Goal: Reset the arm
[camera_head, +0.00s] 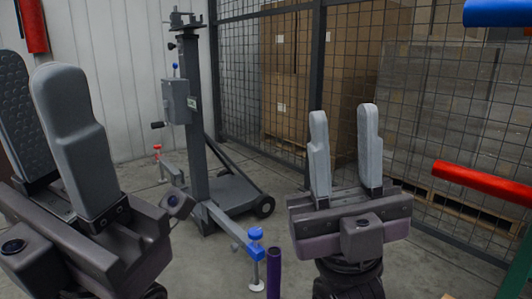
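My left gripper (34,75) fills the left side of the picture, with two grey padded fingers pointing up. Its fingers stand apart, the near one partly covering the far one, and nothing shows between them. My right gripper (343,112) is right of the middle, also pointing up. Its two light grey fingers are apart with a clear empty gap. Both grippers are raised over the floor and touch nothing that I can see. No tote shows in this view.
A grey wheeled stand (193,120) with a crank and blue-topped foot is between my grippers, farther back. Behind it are a mesh fence (240,75) and stacked cartons (345,60). A red bar (482,183) and a blue bar (497,13) enter at the right. A purple post (274,272) rises at the bottom.

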